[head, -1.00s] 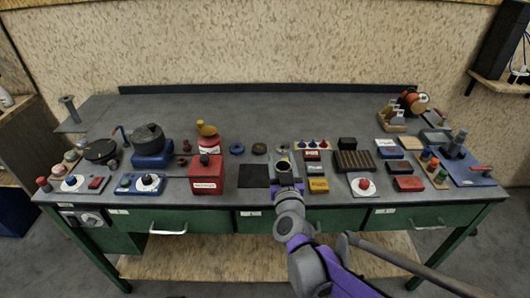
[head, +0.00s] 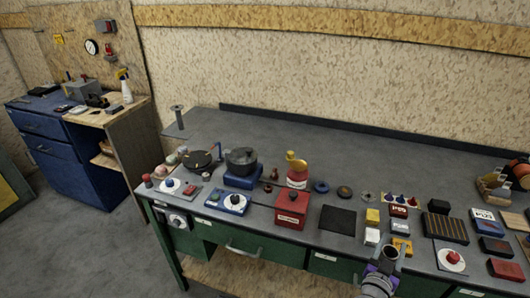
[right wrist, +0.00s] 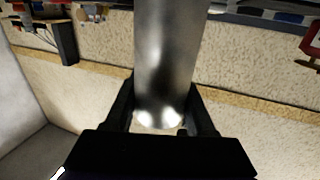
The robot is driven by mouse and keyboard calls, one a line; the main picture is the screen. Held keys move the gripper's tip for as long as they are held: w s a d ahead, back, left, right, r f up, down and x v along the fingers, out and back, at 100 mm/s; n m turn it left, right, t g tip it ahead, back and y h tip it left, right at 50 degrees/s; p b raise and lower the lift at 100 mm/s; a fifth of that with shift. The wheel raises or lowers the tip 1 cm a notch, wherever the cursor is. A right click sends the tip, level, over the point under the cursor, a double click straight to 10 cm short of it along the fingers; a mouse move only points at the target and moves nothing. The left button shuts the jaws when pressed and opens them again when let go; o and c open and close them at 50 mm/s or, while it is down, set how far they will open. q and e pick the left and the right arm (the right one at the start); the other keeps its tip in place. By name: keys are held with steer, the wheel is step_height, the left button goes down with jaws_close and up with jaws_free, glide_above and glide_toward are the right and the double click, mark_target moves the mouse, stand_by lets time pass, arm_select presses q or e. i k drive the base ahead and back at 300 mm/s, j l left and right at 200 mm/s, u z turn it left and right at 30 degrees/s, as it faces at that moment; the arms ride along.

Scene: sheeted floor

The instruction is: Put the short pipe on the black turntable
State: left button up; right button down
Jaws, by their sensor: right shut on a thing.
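The short pipe (right wrist: 165,60) is a shiny grey metal cylinder. In the right wrist view it stands between the two black fingers of my right gripper (right wrist: 161,108), which is shut on it. In the head view the pipe's open round end (head: 391,252) shows at the gripper (head: 384,264), at the bench's front edge. The black turntable (head: 197,160) appears to be the flat black disc at the bench's left end, far to the left of the gripper. No pipe is on it. My left gripper is not in view.
A dark pot (head: 242,158) on a blue base stands right of the disc. A red box (head: 292,210), a yellow-topped red item (head: 297,172) and a black square mat (head: 337,220) lie between it and my gripper. The bench's back strip is mostly clear.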

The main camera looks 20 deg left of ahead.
mark_target(197, 158)
steer(key=j, duration=0.95)
steer(key=k+j, duration=0.1)
steer(key=j, duration=0.85)
